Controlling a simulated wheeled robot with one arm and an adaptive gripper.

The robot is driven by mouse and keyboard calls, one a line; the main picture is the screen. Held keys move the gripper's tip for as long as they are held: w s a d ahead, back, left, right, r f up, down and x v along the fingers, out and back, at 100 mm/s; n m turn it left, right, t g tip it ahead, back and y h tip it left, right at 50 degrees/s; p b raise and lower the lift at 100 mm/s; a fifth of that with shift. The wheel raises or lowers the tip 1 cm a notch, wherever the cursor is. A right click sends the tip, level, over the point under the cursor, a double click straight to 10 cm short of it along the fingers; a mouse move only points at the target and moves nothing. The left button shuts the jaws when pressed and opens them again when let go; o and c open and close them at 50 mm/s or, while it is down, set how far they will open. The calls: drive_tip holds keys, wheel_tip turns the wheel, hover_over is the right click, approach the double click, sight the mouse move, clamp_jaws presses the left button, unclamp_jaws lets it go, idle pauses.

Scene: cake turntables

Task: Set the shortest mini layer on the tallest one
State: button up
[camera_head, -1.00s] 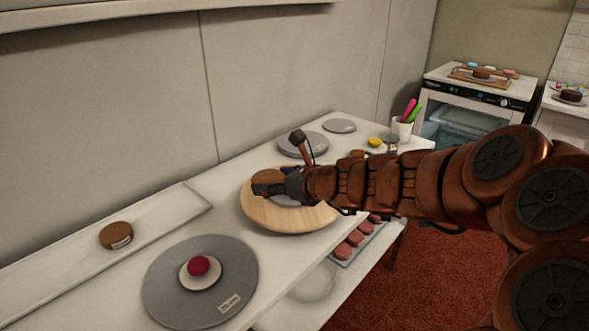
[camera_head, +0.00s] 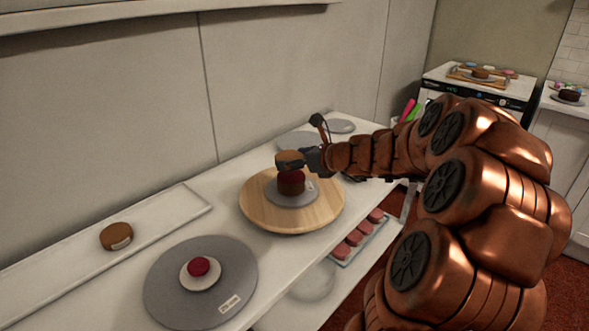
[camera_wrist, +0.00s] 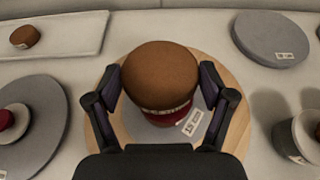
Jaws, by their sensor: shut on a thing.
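My gripper (camera_wrist: 160,88) is shut on a short brown mini layer (camera_head: 289,157). In the wrist view the fingers flank the brown layer (camera_wrist: 160,66), seen from above.
A grey turntable (camera_head: 165,285) at front left bears a small white disc with a red piece (camera_head: 198,266). The long white tray (camera_head: 45,270) runs along the wall. More grey discs (camera_head: 340,126) stand farther back. Pink pieces (camera_head: 354,237) lie on a lower tray.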

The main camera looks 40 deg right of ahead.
sight(296, 178)
drive_tip(key=shift+w+d, duration=0.2)
drive_tip(key=shift+d, duration=0.1)
drive_tip(key=shift+f+b, duration=0.35)
drive_tip(key=shift+f, duration=1.45)
drive_tip(key=shift+a+f, duration=0.1)
drive_tip(key=o, duration=0.9)
drive_tip(key=shift+s+r, duration=0.25)
drive_tip(key=p+v, duration=0.1)
drive_tip(key=v, duration=1)
drive_tip(key=shift+s, duration=0.25)
